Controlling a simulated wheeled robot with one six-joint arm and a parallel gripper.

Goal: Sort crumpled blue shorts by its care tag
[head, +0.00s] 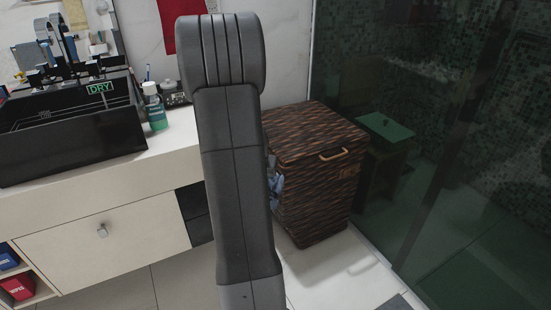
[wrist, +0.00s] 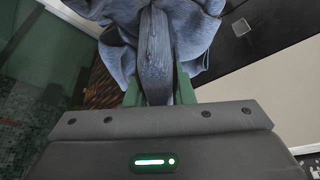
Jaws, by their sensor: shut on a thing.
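My gripper (wrist: 158,92) is shut on the crumpled blue shorts (wrist: 203,32), with a fold of cloth between its two green fingers in the wrist view. The rest of the cloth bunches and hangs around the fingers. No care tag can be made out. In the head view my arm hides the gripper; a bit of blue cloth (head: 275,182) shows at the arm's right edge, in front of the hamper. A black rectangular basin (head: 75,140) with a DRY label (head: 100,87) stands on the counter at left. The brown woven hamper (head: 310,205) stands on the floor, its lid shut.
A green bottle (head: 155,108) stands by the basin's right side. The pale counter (head: 165,165) has a drawer below it. Red (head: 18,286) and blue (head: 7,256) packs sit on a low shelf. A dark glass panel (head: 440,150) bounds the right. Some tiled floor is clear.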

